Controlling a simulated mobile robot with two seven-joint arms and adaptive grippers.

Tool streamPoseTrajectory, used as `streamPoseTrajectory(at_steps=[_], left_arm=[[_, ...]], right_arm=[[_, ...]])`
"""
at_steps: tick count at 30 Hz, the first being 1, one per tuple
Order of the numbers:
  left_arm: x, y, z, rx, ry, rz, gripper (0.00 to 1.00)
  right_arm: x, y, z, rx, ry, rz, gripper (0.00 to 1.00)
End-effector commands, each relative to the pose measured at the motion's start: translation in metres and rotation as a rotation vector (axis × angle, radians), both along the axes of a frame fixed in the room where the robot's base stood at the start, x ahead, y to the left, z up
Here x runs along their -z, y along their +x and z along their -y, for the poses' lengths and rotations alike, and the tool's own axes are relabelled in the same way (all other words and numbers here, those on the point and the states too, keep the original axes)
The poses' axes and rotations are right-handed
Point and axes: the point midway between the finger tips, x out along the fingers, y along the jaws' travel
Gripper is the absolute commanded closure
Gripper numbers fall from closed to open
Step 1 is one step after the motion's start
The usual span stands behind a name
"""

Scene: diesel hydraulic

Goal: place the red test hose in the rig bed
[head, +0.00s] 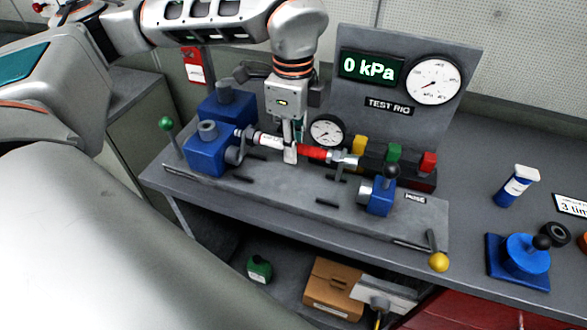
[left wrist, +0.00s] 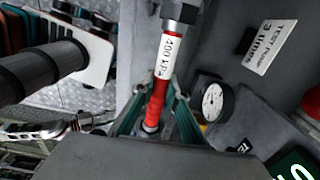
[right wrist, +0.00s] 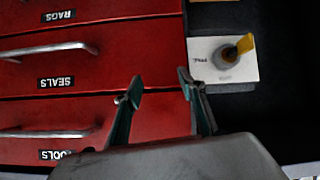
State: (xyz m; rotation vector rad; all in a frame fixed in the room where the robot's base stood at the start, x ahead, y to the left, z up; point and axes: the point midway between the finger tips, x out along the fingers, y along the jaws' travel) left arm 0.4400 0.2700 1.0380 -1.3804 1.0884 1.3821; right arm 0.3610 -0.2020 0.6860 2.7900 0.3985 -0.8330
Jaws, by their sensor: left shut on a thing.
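The red test hose (head: 313,152) has a white "400 kPa" label and metal end fittings. My left gripper (head: 290,155) is shut around it near the label; the hose lies nearly level over the rig bed (head: 270,197), between the blue block on the left and the small blue clamp (head: 380,196) on the right. I cannot tell whether it touches the bed's rests. In the left wrist view the hose (left wrist: 158,100) runs between the fingers (left wrist: 158,110). My right gripper (right wrist: 158,82) is open and empty, in front of red drawers.
A panel with a "0 kPa" display (head: 371,67) and a gauge (head: 433,80) stands behind the bed. A yellow-knobbed lever (head: 438,261) is at the bed's front right. A blue bottle (head: 516,186) and blue valve (head: 525,256) stand farther right.

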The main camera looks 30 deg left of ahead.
Motion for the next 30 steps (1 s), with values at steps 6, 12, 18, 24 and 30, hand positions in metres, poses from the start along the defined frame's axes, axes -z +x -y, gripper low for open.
streamPoseTrajectory(at_steps=[6,12,18,24,30], left_arm=[[0.029,0.000,0.000,0.000,-0.001,0.001,1.00],[0.048,-0.001,0.000,0.000,-0.001,-0.003,1.00],[0.072,0.000,0.000,0.000,0.000,-0.001,1.00],[0.075,0.000,0.000,0.000,-0.001,0.001,1.00],[0.077,0.000,0.000,0.000,-0.001,0.001,1.00]], right_arm=[[-0.009,0.004,-0.001,0.000,0.003,0.012,0.60],[-0.011,0.005,0.000,0.000,0.002,0.013,0.60],[-0.011,0.004,0.000,0.000,0.001,0.008,0.60],[-0.008,0.002,0.000,0.000,0.000,0.004,0.60],[-0.005,0.002,0.000,0.000,0.000,0.004,0.60]])
